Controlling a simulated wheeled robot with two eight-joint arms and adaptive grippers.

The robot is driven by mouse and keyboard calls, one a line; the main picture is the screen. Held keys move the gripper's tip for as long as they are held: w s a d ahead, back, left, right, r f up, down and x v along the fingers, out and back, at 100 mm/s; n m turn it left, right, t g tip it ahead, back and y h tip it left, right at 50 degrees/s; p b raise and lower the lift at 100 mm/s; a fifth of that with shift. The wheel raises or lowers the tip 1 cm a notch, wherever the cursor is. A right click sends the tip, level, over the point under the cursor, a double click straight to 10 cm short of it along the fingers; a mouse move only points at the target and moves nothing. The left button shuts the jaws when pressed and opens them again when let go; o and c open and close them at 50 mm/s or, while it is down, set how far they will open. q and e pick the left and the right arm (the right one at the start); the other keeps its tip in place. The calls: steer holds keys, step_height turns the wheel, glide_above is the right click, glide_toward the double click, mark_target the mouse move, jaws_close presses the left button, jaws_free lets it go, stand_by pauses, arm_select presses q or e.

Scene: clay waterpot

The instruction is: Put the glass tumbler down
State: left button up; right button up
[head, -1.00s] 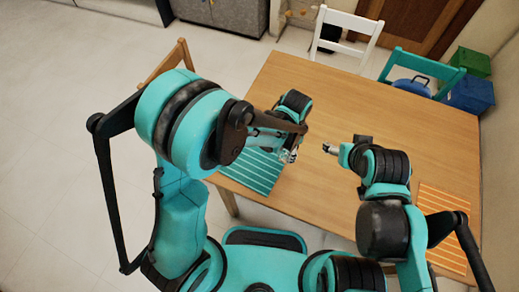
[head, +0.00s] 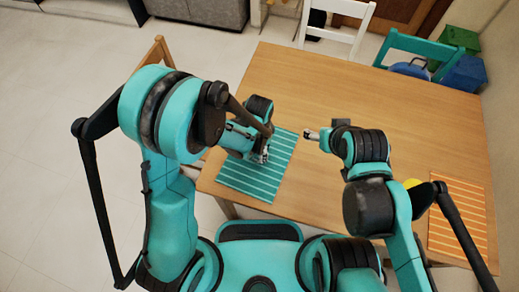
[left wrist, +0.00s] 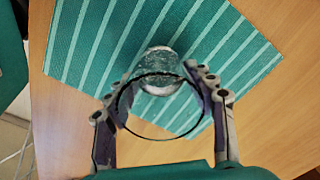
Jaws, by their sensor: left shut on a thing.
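The clear glass tumbler (left wrist: 158,68) is between the two fingers of my left gripper (left wrist: 160,97) in the left wrist view. Its dark round rim faces the camera, with its base farther off. The teal mat with pale stripes (left wrist: 95,45) is behind it. In the head view my left gripper (head: 262,155) is over this mat (head: 245,187), and the glass is hard to make out there. The gap between glass and mat cannot be judged. My right gripper (head: 308,134) is to the right of the mat; its finger opening is too small to tell.
The wooden table (head: 370,95) has much bare surface beyond and right of the teal mat. An orange striped mat (head: 458,220) lies at the right. A yellow thing (head: 412,183) shows partly behind my right arm. White (head: 338,30) and teal (head: 425,47) chairs stand at the far side.

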arm_select(q)
steer(key=shift+w+f, duration=0.1)
steer(key=shift+a, duration=0.1)
steer(key=o, duration=1.4)
